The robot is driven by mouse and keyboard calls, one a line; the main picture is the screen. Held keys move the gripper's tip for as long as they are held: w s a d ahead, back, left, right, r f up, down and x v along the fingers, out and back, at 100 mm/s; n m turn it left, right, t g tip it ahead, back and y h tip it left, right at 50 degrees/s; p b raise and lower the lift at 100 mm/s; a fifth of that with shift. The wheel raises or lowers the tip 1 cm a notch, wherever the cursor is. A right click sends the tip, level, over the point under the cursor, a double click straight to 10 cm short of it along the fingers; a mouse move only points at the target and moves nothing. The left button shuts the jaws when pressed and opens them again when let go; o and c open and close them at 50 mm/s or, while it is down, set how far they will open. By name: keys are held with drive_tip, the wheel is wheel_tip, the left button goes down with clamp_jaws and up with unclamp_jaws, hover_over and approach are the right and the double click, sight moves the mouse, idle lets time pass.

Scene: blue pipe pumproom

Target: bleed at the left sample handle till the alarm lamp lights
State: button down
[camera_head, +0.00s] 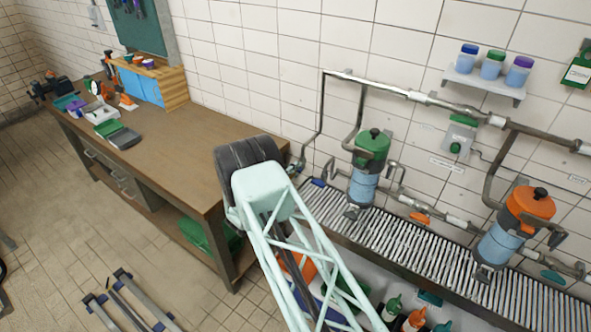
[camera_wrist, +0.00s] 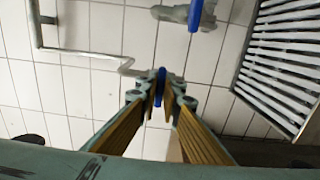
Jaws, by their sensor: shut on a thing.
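In the wrist view my gripper (camera_wrist: 160,98) is shut on a slim blue handle (camera_wrist: 161,76), held between the fingertips in front of the tiled wall. A bent pale pipe (camera_wrist: 122,66) ends close to the fingertips. I cannot tell from this view alone which sample handle it is. Another blue handle (camera_wrist: 195,14) hangs from a grey fitting above. In the head view my arm hides most of the gripper, near the bench's right end. A small green-topped wall box (camera_head: 459,135) has a green knob or lamp; I see no clear glow.
A green-topped vessel (camera_head: 367,165) and an orange-topped vessel (camera_head: 512,222) stand along a slatted drain grate (camera_head: 425,248). Pipes run along the wall above. A wooden workbench (camera_head: 185,135) with tools is on the left. Bottles (camera_head: 415,320) stand below the grate.

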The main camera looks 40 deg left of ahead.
drive_tip(key=shift+f+n+b, duration=0.15)
drive_tip(key=shift+n+b, duration=0.35)
drive_tip(key=shift+b, duration=0.4)
drive_tip(key=n+b, duration=0.2)
drive_tip(key=b, duration=0.1)
drive_tip(key=n+b, duration=0.5)
drive_tip(key=shift+n+b, duration=1.9)
drive_tip(key=shift+n, duration=1.1)
drive_tip(key=c, duration=2.8)
unclamp_jaws()
drive_tip(key=shift+s, duration=0.1)
